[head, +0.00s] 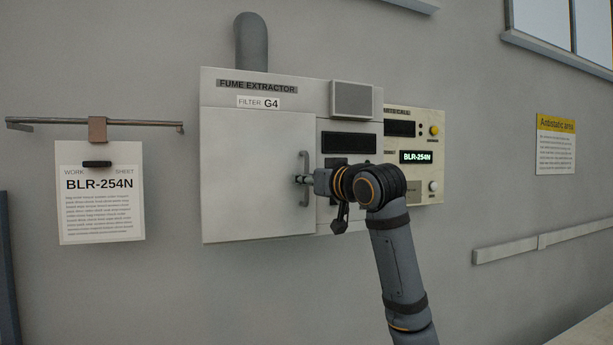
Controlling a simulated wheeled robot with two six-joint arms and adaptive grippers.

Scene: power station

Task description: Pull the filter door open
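The filter door (255,170) is a plain light grey panel on the left part of the fume extractor (290,88), under a label reading "FILTER G4". It looks closed, flush with the front of the housing. Its upright bar handle (305,158) is on the door's right edge. My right gripper (303,180) reaches in from the right at the middle of the handle. Its narrow fingertips look shut on the bar, and they hide that part of it. My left gripper is not in view.
A beige panel (428,122) with a lit "BLR-254N" display adjoins the extractor on the right. A work sheet (101,215) hangs from a wall rail (60,123) left of the door. Bare wall lies between sheet and door.

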